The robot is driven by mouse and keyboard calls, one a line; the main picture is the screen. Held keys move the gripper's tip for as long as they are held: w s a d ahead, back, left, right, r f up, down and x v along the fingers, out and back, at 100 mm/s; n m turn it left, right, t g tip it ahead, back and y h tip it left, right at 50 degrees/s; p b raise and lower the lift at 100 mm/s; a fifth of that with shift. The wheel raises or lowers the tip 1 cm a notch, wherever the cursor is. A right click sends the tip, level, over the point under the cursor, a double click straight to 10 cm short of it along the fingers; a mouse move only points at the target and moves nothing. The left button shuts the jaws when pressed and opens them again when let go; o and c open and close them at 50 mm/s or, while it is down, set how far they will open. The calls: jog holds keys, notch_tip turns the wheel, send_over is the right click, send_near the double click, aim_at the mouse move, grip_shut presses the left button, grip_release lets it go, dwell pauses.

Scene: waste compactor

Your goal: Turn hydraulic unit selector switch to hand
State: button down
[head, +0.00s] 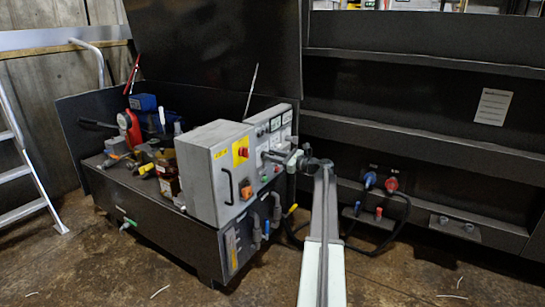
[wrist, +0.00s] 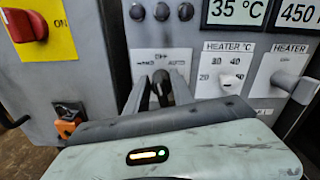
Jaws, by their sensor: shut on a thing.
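The selector switch (wrist: 161,80) is a small dark knob on a white plate (wrist: 146,61) in the wrist view. AUTO reads at the plate's right; the other marks are too small to read surely. My gripper (wrist: 160,94) has one finger on each side of the knob and is shut on it. The knob's exact angle is hard to tell behind the fingers. In the head view my gripper (head: 282,158) reaches the front of the grey control box (head: 213,183), and my gripper and arm hide the switch.
A red rotary switch on yellow (wrist: 25,25) and an orange switch (wrist: 68,126) sit left of the plate. A white heater knob (wrist: 231,83) and a large grey knob (wrist: 293,82) sit close on its right. Black cables (head: 402,225) hang right of my arm.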

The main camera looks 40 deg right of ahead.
jog(key=n, duration=0.6)
jog(key=shift+s+a+f, duration=0.15)
jog(key=shift+a+f, duration=0.05)
jog(key=shift+a, duration=0.05)
jog(key=shift+n, duration=0.4)
jog(key=c, duration=1.5)
grip_release()
jog(key=shift+o, duration=0.2)
jog(key=v, duration=0.7)
jog(key=shift+s, duration=0.4)
jog(key=shift+d, duration=0.1)
